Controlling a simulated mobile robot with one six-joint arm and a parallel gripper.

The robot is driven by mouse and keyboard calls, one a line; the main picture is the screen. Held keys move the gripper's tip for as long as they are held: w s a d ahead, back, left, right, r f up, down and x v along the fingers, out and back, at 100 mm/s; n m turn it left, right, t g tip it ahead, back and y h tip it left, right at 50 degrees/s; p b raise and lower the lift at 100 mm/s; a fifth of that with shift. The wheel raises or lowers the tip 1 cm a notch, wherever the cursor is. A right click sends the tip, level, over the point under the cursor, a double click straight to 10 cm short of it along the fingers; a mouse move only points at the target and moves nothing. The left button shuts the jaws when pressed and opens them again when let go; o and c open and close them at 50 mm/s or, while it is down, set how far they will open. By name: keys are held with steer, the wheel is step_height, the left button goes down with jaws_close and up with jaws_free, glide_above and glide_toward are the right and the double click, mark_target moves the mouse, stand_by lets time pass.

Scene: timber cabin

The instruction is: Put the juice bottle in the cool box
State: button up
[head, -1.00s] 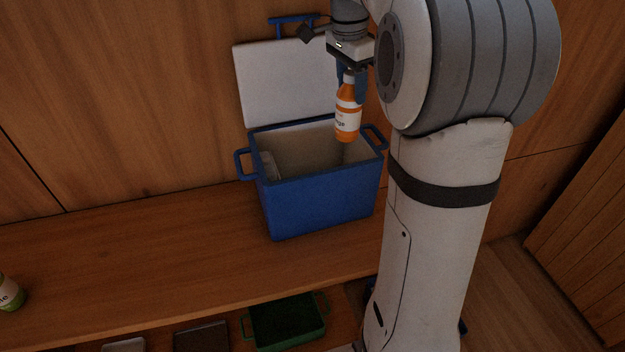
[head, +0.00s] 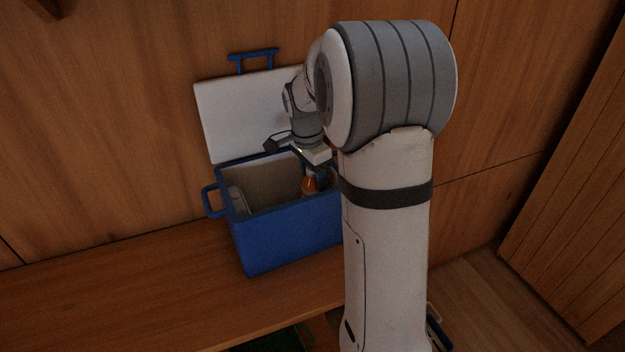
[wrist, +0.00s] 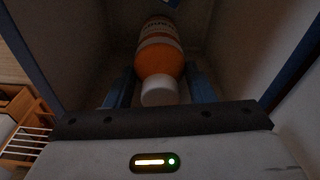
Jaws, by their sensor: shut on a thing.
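The juice bottle (head: 309,186) is orange with a white label and white cap. It is inside the open blue cool box (head: 290,235), below the rim at the box's right part. My gripper (head: 312,172) reaches down into the box opening from above. In the wrist view the bottle (wrist: 160,62) lies between the two blue fingers of my gripper (wrist: 160,88), held near its cap end. The bottle's lower part is hidden behind the box's front wall in the head view. Whether it touches the box floor I cannot tell.
The box's white-lined lid (head: 245,115) stands open against the timber wall. A pale item (head: 238,200) is inside the box at the left. The wooden bench (head: 130,290) is clear left of the box. A green crate (head: 290,340) shows partly below.

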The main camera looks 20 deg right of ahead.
steer(key=shift+f, duration=0.75)
steer(key=shift+f, duration=0.2)
steer(key=o, duration=1.5)
steer(key=shift+r, duration=0.1)
